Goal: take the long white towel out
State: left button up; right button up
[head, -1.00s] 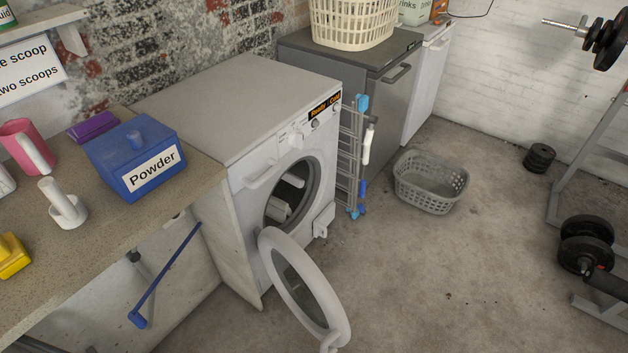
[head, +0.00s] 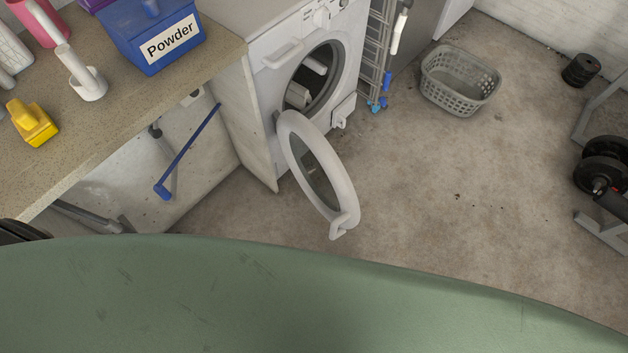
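The front-loading washing machine (head: 268,115) stands at the top centre of the head view. Its round door (head: 349,198) hangs wide open toward me. Inside the dark drum (head: 320,92) I see pale shapes (head: 298,96), one low at the left and one higher up. I cannot tell whether either is the long white towel or a part of the drum. No other long white towel shows. Neither of my grippers is in view.
A grey laundry basket (head: 460,82) stands on the floor right of the washer, looking empty. A folded drying rack (head: 376,50) stands beside the washer. A worktop (head: 130,115) with a blue Powder box (head: 150,38) is at left. Weights (head: 604,165) stand at far right. Middle floor is clear.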

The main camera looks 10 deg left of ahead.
aim_at(297, 96)
jog(key=l+u, duration=0.1)
jog(key=u, duration=0.6)
jog(key=i+l+u, duration=0.15)
jog(key=l+u, duration=0.2)
jog(key=l, duration=0.15)
jog(key=i+l+u, duration=0.1)
jog(key=l+u, duration=0.3)
jog(key=l, duration=0.15)
jog(key=l+u, duration=0.35)
jog(key=l, duration=0.25)
